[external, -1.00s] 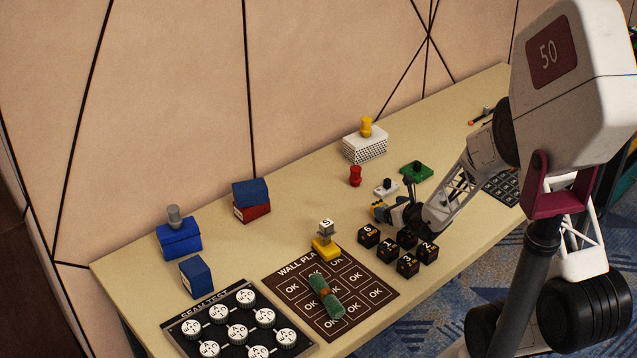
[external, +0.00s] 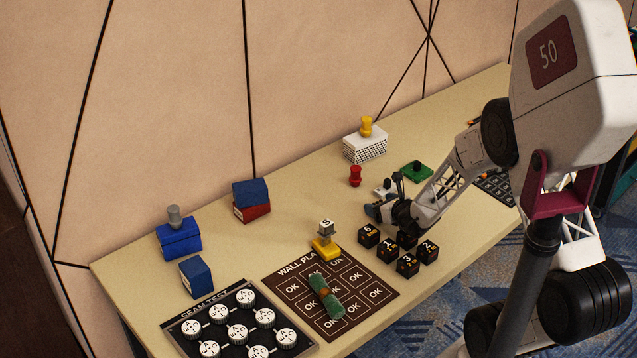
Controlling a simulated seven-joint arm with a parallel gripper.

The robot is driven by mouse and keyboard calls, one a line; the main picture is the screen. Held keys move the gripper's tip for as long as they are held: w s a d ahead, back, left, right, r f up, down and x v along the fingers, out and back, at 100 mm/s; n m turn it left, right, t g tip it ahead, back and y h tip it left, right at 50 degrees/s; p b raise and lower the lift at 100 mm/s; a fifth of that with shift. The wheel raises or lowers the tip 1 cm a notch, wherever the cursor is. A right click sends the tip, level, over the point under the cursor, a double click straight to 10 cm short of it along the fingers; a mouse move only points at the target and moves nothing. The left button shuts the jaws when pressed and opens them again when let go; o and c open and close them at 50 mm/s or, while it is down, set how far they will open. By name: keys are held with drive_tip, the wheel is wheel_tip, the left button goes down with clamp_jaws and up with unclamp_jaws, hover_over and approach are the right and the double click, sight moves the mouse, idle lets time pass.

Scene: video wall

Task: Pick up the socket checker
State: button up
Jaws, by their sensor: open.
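No object is plainly marked as the socket checker, so I cannot tell for sure which it is. A yellow-based piece (external: 326,249) with a grey post carries a white cube (external: 327,226) marked S. It stands upright at the top edge of the brown wall plate mat. A white block with a black knob (external: 386,187) stands beside my gripper, partly hidden by it. My gripper (external: 374,212) is open, low over the table, right of the S piece and behind the black numbered cubes. Its fingertips are small and hard to make out.
Several black numbered cubes (external: 387,248) stand close in front of my gripper. Behind are a red peg (external: 355,176), a green block (external: 417,171) and a white perforated box (external: 365,148). A green roll (external: 326,296) lies on the brown mat (external: 375,289). Blue boxes (external: 180,241) stand left.

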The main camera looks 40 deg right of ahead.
drive_tip(key=shift+c, duration=0.3)
drive_tip(key=c, duration=0.9)
drive_tip(key=shift+r, duration=0.15)
drive_tip(key=shift+c, duration=0.2)
wheel_tip(320, 180, up, 10)
idle(0.5)
